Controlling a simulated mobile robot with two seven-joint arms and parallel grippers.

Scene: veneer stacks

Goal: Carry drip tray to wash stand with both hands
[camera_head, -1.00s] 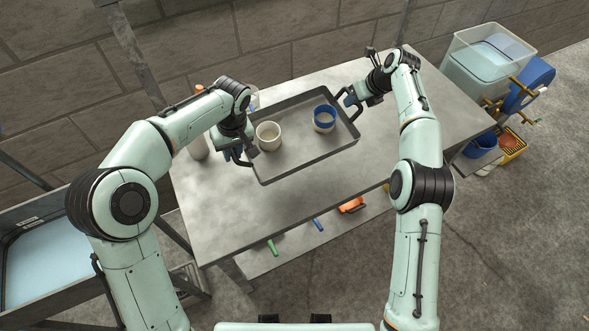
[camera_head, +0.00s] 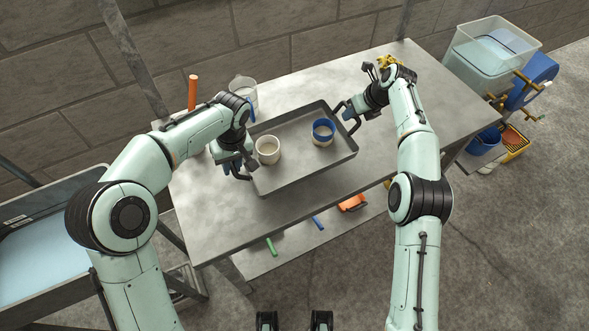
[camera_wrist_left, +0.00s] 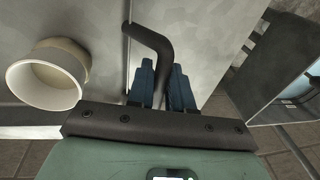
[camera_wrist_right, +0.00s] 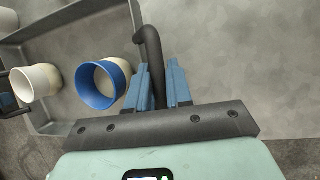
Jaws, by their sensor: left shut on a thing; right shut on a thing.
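The drip tray (camera_head: 293,164) is a shallow grey rectangle with dark handles, over the steel table. A cream cup (camera_head: 268,150) and a blue-rimmed cup (camera_head: 323,132) stand in it. My left gripper (camera_head: 233,170) is shut on the left handle, which shows between its blue fingers in the left wrist view (camera_wrist_left: 160,45). My right gripper (camera_head: 349,112) is shut on the right handle, seen in the right wrist view (camera_wrist_right: 150,48). The tray looks about level. I cannot tell how far it is above the table. A framed basin of pale blue water (camera_head: 45,255), possibly the wash stand, is at the left.
The steel table (camera_head: 420,150) is mostly clear around the tray. A yellow item (camera_head: 392,62) lies behind my right wrist. A lower shelf holds an orange item (camera_head: 353,203).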

